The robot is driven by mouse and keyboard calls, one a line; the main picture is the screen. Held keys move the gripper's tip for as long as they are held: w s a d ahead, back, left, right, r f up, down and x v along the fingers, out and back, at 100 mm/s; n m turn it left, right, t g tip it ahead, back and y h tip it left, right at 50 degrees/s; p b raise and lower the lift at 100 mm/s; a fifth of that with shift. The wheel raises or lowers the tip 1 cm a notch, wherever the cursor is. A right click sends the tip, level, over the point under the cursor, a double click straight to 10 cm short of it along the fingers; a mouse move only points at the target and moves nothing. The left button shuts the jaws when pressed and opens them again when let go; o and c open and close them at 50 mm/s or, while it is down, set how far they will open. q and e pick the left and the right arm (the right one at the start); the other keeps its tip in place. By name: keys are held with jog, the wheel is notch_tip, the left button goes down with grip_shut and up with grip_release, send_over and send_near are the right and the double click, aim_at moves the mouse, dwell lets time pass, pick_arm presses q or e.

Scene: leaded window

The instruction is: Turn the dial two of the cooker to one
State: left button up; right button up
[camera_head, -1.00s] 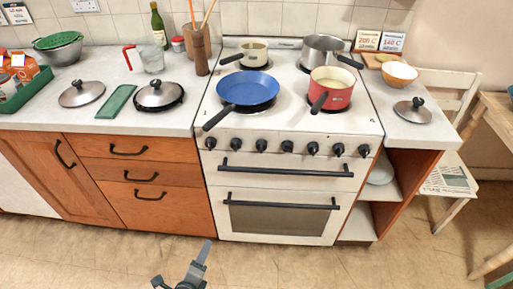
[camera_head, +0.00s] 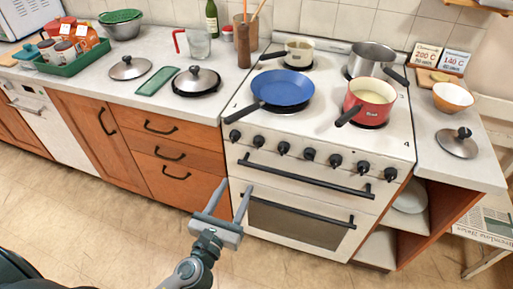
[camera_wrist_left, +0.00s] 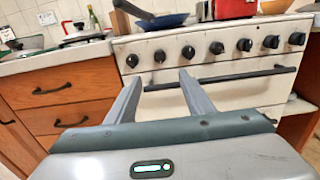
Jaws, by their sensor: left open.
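The white cooker (camera_head: 262,180) stands right of the drawers, with a row of several black dials on its front panel. The second dial from the left (camera_head: 258,142) also shows in the left wrist view (camera_wrist_left: 159,56). Pointer settings and dial numbers are too small to read. My left gripper (camera_head: 234,186) is open and empty, in front of the cooker's left side and below the dials in the picture. In the left wrist view its fingers (camera_wrist_left: 161,75) point toward the left-hand dials, apart from them. My right gripper is not in view.
A black oven handle (camera_head: 305,177) runs across below the dials. A blue pan (camera_head: 283,88) has its handle over the front edge, above the left dials. A red pot (camera_head: 371,98) stands on the right. The floor (camera_head: 110,215) in front is clear.

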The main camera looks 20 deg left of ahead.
pick_arm(q)
jog(key=p, duration=0.2)
send_near(257, 146)
jog(key=w, duration=0.8)
jog(key=shift+w+p, duration=0.3)
jog(key=shift+w, duration=0.3)
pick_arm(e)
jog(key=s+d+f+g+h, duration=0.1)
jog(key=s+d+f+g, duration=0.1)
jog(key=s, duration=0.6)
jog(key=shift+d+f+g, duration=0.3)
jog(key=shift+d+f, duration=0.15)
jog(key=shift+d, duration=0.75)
pick_arm(q)
jog(key=shift+c, duration=0.6)
jog(key=c, duration=0.9)
